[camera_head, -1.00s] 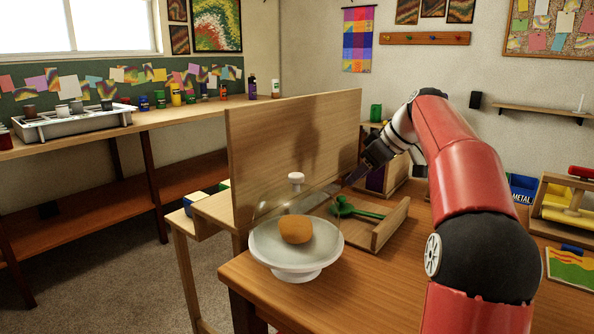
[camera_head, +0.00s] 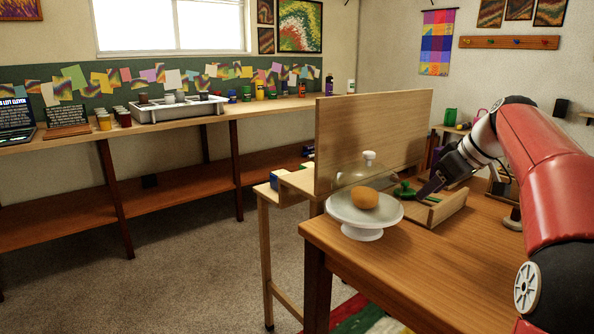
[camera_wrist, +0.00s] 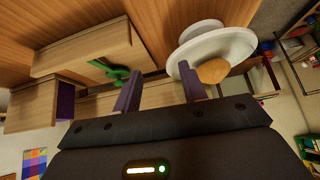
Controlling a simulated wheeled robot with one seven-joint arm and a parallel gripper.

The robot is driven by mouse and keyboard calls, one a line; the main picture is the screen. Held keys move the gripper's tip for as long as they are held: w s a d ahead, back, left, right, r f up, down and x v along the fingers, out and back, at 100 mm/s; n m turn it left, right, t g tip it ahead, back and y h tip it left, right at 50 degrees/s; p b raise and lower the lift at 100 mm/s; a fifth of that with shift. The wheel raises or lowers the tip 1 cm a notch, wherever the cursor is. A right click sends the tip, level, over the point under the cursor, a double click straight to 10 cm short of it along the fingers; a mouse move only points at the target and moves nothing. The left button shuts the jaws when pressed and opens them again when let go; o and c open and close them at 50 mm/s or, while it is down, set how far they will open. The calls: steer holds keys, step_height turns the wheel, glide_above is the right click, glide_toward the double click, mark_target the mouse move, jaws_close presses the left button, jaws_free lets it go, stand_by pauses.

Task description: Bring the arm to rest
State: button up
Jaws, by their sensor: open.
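My gripper (camera_head: 432,185) is open and empty, with dark purple fingers. In the head view it hangs in front of the upright wooden panel, near the wooden tray and the cake stand. In the wrist view the two fingers (camera_wrist: 160,95) stand apart with nothing held between them. My red arm reaches in from the right edge of the head view.
A white cake stand (camera_head: 362,232) holds a brown bun (camera_head: 365,198) under a clear dome. A wooden tray (camera_head: 447,209) with a green item (camera_head: 404,190) lies beside it. A wooden panel (camera_head: 372,137) stands behind. Open carpet (camera_head: 190,270) lies to the left.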

steer(key=s+a+f+m+h, duration=0.1)
steer(key=s+a, duration=0.3)
steer(key=s, duration=0.1)
steer(key=s+a+f+m+h, duration=0.1)
steer(key=s+a+f, duration=0.1)
steer(key=s+a, duration=0.2)
steer(key=s+a+f+m+h, duration=0.1)
steer(key=s+a+f+m, duration=0.1)
steer(key=s, duration=0.4)
steer(key=shift+s+a+g, duration=0.3)
steer(key=shift+a+g, duration=0.1)
steer(key=shift+a, duration=0.5)
steer(key=s+a+f+m+h, duration=0.1)
steer(key=s+a+f+m, duration=0.1)
steer(key=s+f, duration=1)
steer(key=s+m, duration=0.1)
steer(key=s, duration=0.2)
steer(key=shift+s+f+t, duration=0.2)
steer(key=shift+t, duration=0.1)
